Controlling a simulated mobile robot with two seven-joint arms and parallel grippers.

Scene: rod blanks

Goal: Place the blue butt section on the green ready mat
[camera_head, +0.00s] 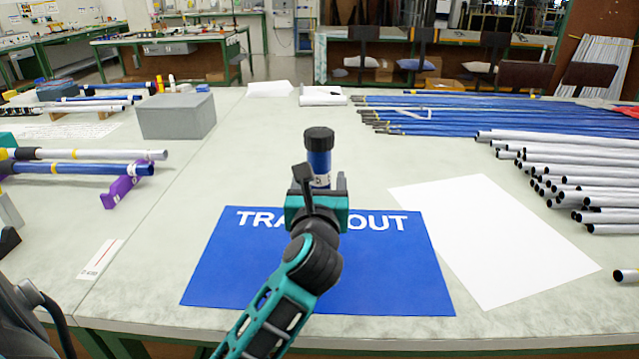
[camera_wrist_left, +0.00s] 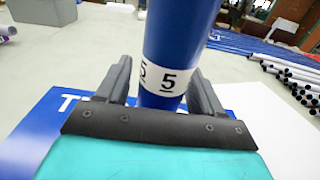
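A blue tube with a black cap (camera_head: 319,158), which appears to be the butt section, stands upright over the blue mat. Its white band with a 5 (camera_wrist_left: 167,82) shows in the left wrist view. My left gripper (camera_head: 318,186) is around the lower part of the tube. Its two fingers (camera_wrist_left: 162,85) stand on either side, with a gap visible at the left finger, so it looks open. The gripper hides the tube's foot, so I cannot tell whether it touches the mat. No green mat shows in either view. My right gripper is not in view.
The blue mat (camera_head: 400,275) has white lettering partly hidden by my arm. A white sheet (camera_head: 490,240) lies to its right. White tubes (camera_head: 570,180) and blue rods (camera_head: 480,115) are at right. A grey block (camera_head: 177,117), a purple rest (camera_head: 122,190) and more rods (camera_head: 80,168) are at left.

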